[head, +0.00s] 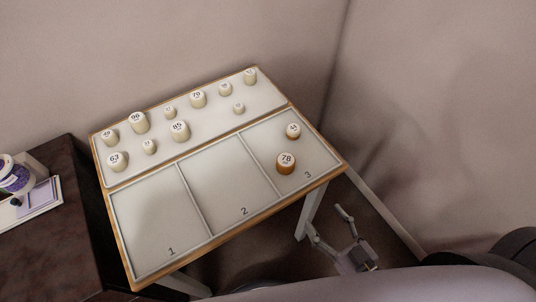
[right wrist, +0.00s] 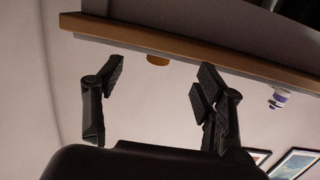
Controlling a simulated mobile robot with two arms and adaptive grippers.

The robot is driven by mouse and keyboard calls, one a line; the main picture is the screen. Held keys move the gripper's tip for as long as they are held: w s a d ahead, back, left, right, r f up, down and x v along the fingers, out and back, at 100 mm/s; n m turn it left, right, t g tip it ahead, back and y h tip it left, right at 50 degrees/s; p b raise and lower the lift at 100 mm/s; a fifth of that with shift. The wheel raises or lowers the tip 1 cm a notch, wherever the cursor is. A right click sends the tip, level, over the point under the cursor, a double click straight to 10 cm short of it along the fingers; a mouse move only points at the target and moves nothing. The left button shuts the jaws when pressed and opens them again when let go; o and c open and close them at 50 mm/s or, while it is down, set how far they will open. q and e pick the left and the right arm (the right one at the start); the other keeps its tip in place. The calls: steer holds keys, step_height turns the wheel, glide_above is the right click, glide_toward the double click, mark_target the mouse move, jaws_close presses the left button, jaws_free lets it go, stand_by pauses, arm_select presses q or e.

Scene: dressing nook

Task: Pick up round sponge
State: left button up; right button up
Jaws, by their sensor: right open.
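No round sponge can be made out in either view. My right gripper (head: 330,226) is open and empty, low beside the near right edge of the small table (head: 150,228). In the right wrist view my right gripper (right wrist: 158,75) has its two dark fingers spread apart, with the table's wooden edge (right wrist: 190,47) crossing above them. My left gripper is not in view.
Several cream numbered cylinders stand on the table's back strip. Sections 1 and 2 are empty. A dark cabinet (head: 75,240) at left holds a purple-labelled jar (head: 14,177).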

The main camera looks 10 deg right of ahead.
step_height(320, 180, up, 4)
steer(key=a, duration=0.1)
steer(key=p, duration=0.2)
glide_toward(286, 159)
steer(key=shift+t+y, duration=0.4)
steer(key=w, duration=0.1)
steer(key=w+a+f, duration=0.1)
steer(key=w, duration=0.1)
steer(key=shift+w+a+f, duration=0.15)
steer(key=shift+w+a, duration=0.1)
steer(key=shift+a, duration=0.15)
steer(key=shift+w+a, duration=0.15)
steer(key=shift+w, duration=0.3)
steer(key=x, duration=0.1)
steer(key=p+x, duration=0.1)
steer(key=x, duration=0.2)
steer(key=shift+w+d, duration=0.2)
steer(key=shift+w, duration=0.1)
steer(key=shift+w+a, duration=0.15)
steer(key=shift+w, duration=0.2)
steer(key=c, duration=1.1)
steer(key=shift+o, duration=0.2)
